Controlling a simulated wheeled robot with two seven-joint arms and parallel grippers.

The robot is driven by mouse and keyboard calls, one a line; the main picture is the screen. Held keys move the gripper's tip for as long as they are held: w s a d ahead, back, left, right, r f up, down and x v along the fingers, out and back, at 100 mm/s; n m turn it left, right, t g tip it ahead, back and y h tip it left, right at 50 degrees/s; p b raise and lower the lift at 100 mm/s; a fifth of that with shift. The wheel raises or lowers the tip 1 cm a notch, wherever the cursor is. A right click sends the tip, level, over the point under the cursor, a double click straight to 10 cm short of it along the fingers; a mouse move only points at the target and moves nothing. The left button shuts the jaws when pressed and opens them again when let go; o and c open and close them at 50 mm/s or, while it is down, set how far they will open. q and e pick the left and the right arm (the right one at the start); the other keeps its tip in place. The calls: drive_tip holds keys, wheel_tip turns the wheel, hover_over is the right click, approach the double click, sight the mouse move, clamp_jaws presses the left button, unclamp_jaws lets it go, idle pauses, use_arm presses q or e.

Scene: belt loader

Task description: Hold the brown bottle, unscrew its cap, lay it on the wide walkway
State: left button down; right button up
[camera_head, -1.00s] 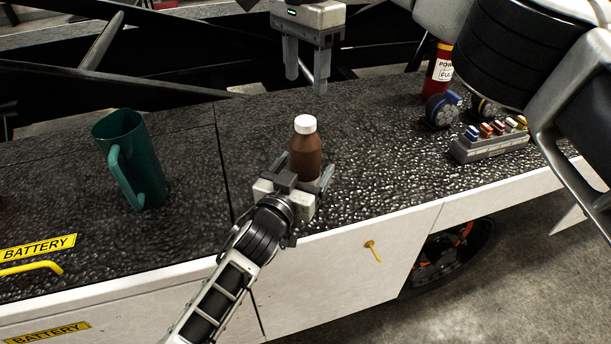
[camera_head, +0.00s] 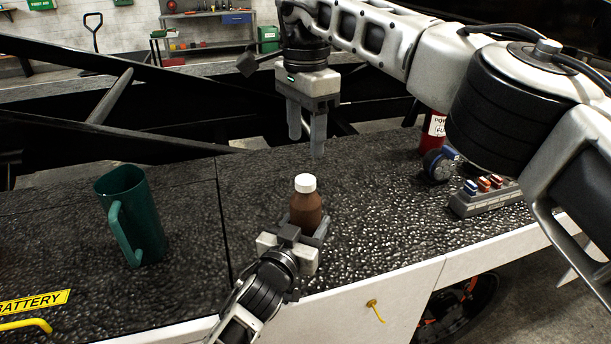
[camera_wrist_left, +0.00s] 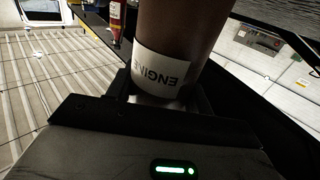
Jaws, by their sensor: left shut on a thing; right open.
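The brown bottle (camera_head: 306,209) stands upright on the dark textured walkway (camera_head: 390,220), with its white cap (camera_head: 305,183) on top. My left gripper (camera_head: 308,232) is shut around the bottle's lower body from the front. In the left wrist view the bottle (camera_wrist_left: 185,35) sits between the fingers and carries a white label reading ENGINE. My right gripper (camera_head: 307,140) is open and empty, pointing down above and behind the cap, clear of it. The bottle's base is hidden by the left gripper.
A green mug (camera_head: 140,220) stands to the left. A grey rack of small coloured items (camera_head: 487,196), a blue-and-grey round fitting (camera_head: 438,165) and a red container (camera_head: 434,130) are at the right. The walkway is bare between the bottle and the rack.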

sight(305, 179)
drive_tip(key=m, duration=2.1)
drive_tip(key=shift+m, duration=0.3)
drive_tip(key=m, duration=1.4)
drive_tip(key=shift+m, duration=0.3)
drive_tip(key=m, duration=0.6)
drive_tip(key=shift+m, duration=0.3)
drive_tip(key=shift+f, duration=4)
